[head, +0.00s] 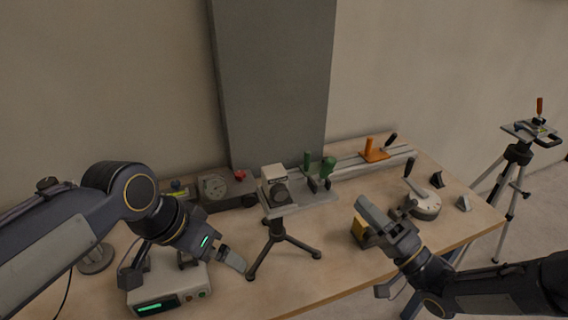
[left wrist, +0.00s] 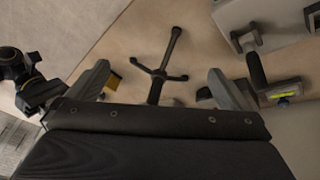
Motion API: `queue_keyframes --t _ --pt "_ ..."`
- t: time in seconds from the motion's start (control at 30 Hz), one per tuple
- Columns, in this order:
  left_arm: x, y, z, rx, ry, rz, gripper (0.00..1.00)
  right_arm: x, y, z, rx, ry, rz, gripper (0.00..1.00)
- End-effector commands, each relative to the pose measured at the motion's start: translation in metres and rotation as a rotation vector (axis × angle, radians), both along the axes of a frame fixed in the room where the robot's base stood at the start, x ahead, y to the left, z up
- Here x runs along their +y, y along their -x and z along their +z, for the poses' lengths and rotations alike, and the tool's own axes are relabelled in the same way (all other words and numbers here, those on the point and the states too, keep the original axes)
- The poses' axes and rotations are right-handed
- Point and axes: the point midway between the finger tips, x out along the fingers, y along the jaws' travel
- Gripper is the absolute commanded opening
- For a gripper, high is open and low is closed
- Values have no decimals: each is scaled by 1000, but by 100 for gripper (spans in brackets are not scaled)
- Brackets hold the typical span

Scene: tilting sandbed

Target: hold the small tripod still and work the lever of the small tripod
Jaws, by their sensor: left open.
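The small tripod (head: 276,236) stands on the wooden table with dark splayed legs. A pale head or block with a round dark knob (head: 280,194) shows at its top; I cannot tell whether it belongs to the tripod or stands behind. I cannot pick out its lever. In the left wrist view the tripod (left wrist: 160,72) lies ahead, between the spread fingers. My left gripper (head: 214,262) is open and empty, left of the tripod and apart from it; its fingers also show in the wrist view (left wrist: 162,88). My right gripper (head: 376,222) is right of the tripod, apart from it; its jaw gap is unclear.
A white box with a green display (head: 165,290) sits under my left gripper. A yellow block (head: 360,231) is beside my right gripper. A large tripod (head: 518,152) stands off the table.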

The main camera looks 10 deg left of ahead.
Motion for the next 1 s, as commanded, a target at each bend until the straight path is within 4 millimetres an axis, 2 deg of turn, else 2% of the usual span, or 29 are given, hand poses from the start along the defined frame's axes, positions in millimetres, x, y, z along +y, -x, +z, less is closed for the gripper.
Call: queue_keyframes --t 0.03,0.2,0.4,0.5,0.7,0.87,1.0 --pt "-2 -19 11 18 -40 -72 100 0 0 0 0 0 0 36" --pt "-12 -75 39 67 -166 -290 100 0 0 0 0 1 -1 36" --pt "-38 -138 57 127 -280 -520 100 0 0 0 0 1 -2 36" --pt "-51 -163 60 157 -317 -610 100 0 0 0 0 1 -2 36" --pt "-70 -191 58 201 -354 -715 100 0 0 0 0 1 -2 36" --pt "-74 -198 53 216 -363 -741 100 0 0 0 0 1 -2 36" --pt "-74 -198 38 218 -365 -743 100 0 0 0 0 1 -2 36"
